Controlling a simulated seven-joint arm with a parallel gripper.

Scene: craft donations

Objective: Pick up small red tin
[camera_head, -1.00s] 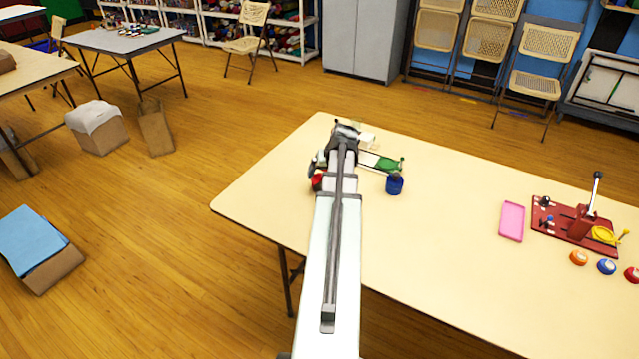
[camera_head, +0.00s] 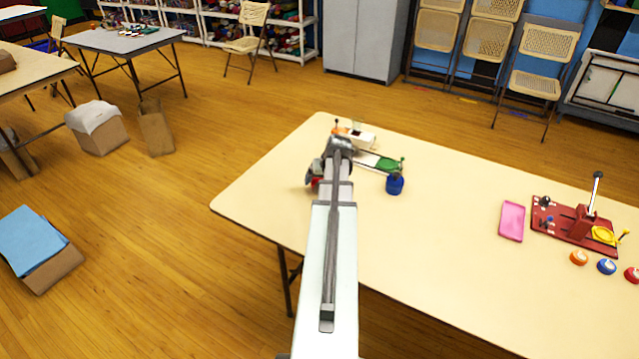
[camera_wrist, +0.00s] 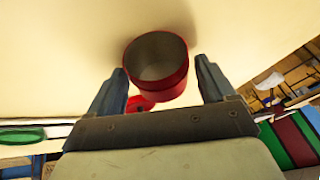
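A small red tin (camera_wrist: 160,72), round and open-topped with a pale inside, shows in the wrist view on the cream table. My gripper (camera_wrist: 161,66) is open, with one finger to the left and one to the right of the tin. Whether either finger touches it, I cannot tell. Another small red piece (camera_wrist: 141,103) shows behind the tin, partly hidden by the tin and gripper. In the head view only a sliver of red (camera_head: 315,183) shows beside my wrist, and my arm hides the rest.
A blue tin (camera_head: 394,185) and a white piece with a green disc (camera_head: 388,164) stand to the right of my wrist. A pink tray (camera_head: 512,221) and a red press (camera_head: 580,222) are farther right. The table (camera_head: 440,250) between is clear.

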